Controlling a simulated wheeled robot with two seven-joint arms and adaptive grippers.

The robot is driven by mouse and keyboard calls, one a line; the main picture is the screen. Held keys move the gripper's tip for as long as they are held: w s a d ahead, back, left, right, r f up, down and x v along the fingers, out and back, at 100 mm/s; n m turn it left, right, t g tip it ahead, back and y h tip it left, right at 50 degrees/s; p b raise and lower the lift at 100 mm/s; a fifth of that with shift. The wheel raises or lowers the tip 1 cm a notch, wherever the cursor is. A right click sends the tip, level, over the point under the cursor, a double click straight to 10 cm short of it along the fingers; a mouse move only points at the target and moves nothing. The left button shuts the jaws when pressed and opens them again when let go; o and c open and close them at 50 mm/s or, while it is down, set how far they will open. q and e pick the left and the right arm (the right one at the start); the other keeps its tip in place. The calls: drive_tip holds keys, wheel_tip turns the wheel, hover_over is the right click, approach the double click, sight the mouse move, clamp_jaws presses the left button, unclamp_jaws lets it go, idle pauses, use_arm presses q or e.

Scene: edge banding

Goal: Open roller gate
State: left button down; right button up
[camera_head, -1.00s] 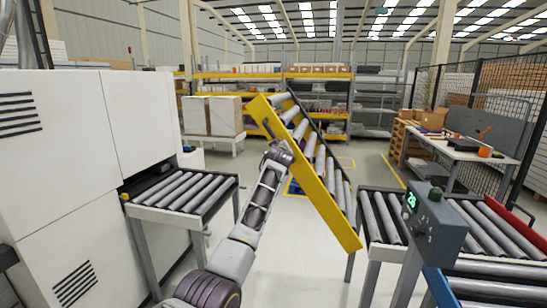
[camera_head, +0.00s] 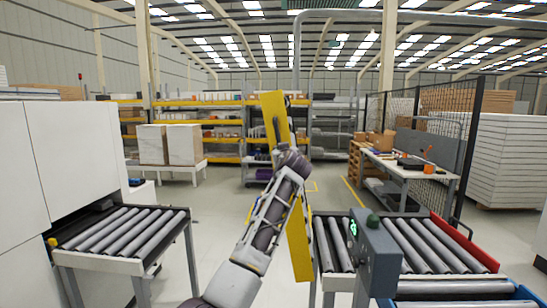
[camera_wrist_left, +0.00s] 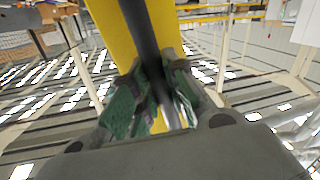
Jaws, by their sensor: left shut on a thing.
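The roller gate (camera_head: 299,240) stands nearly upright beside the right conveyor, its yellow side rail seen almost edge-on and its rollers hidden. My left arm reaches up to its upper part. My left gripper (camera_head: 283,152) is at the rail there, its fingers mostly hidden by the wrist. In the left wrist view, the green-padded fingers of the left gripper (camera_wrist_left: 152,100) are shut on a dark bar handle (camera_wrist_left: 141,30) that runs along the yellow rail (camera_wrist_left: 112,28). My right gripper is not in view.
A left roller conveyor (camera_head: 125,232) leads from a white machine (camera_head: 75,150). A right roller conveyor (camera_head: 425,248) carries a grey control box (camera_head: 376,255) with a green button. Floor between the conveyors is open. A workbench (camera_head: 412,165), fence and shelves stand behind.

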sight(280, 125)
use_arm(q)
drive_tip(key=c, duration=1.9)
unclamp_jaws()
drive_tip(key=o, duration=0.5)
drive_tip(key=shift+r, duration=4.9)
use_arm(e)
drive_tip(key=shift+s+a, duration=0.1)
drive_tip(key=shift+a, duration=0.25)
use_arm(q)
drive_tip(key=shift+d, duration=0.1)
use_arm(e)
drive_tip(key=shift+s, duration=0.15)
